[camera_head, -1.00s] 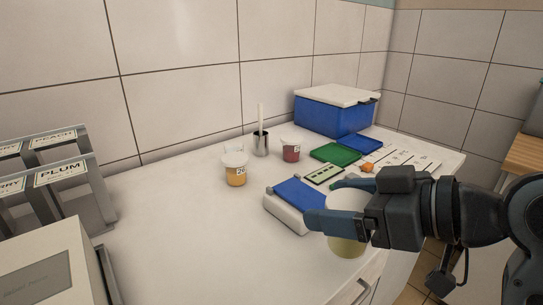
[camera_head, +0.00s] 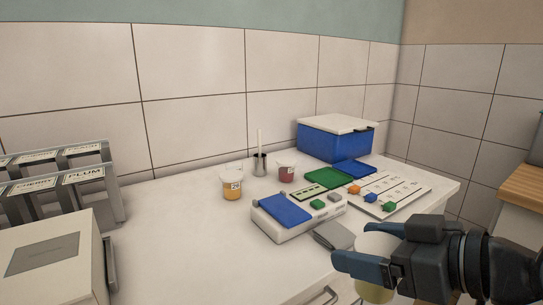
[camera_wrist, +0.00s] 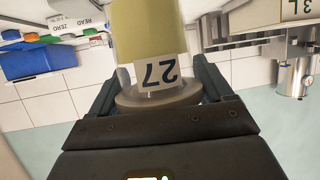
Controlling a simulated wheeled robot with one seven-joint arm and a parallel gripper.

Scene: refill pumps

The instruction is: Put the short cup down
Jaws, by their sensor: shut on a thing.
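My gripper (camera_head: 372,254) is shut on a pale-lidded cup (camera_head: 378,243) at the lower right of the head view. The cup holds something pale yellow and looks upright there, in front of the counter's near edge. In the wrist view the cup (camera_wrist: 145,35) sits between my fingers, with a label reading 27 upside down. Part of the cup is hidden by a finger in the head view. The white counter (camera_head: 190,255) lies to the left of and beyond my gripper.
A scale with a blue top (camera_head: 284,209) stands near the counter's front, with a grey flat piece (camera_head: 334,234) beside it. The left-middle counter is clear.

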